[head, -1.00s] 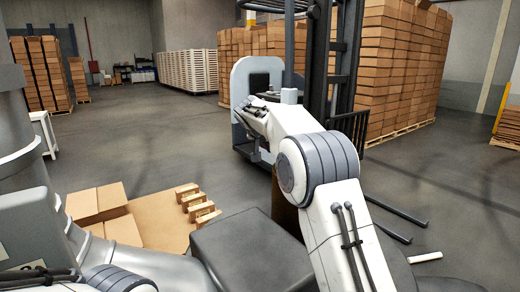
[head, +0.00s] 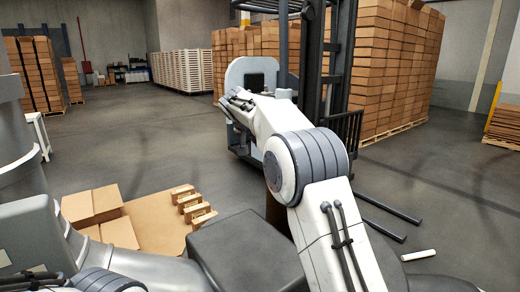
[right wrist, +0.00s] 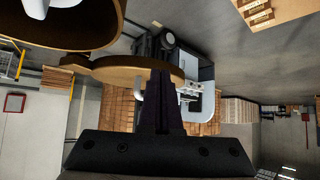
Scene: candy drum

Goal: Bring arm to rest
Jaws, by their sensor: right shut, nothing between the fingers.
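My right arm (head: 305,165) rises from the bottom right of the head view, bends at its grey joint and reaches away to the upper left. Its gripper cannot be made out in the head view. In the right wrist view my right gripper (right wrist: 168,82) is shut, its dark fingers together with nothing between them. Brown round-edged drum-like shapes show near it, one behind the fingers (right wrist: 135,70) and one at the upper left (right wrist: 85,38); whether the fingers touch them I cannot tell. My left arm shows only as links at the lower left; its gripper is out of view.
A forklift (head: 318,75) stands just beyond my right arm, its forks (head: 385,222) low over the floor. Cardboard boxes (head: 92,205) lie at lower left beside a brown board (head: 155,222). Tall box stacks (head: 385,65) stand behind. The floor at right is mostly clear.

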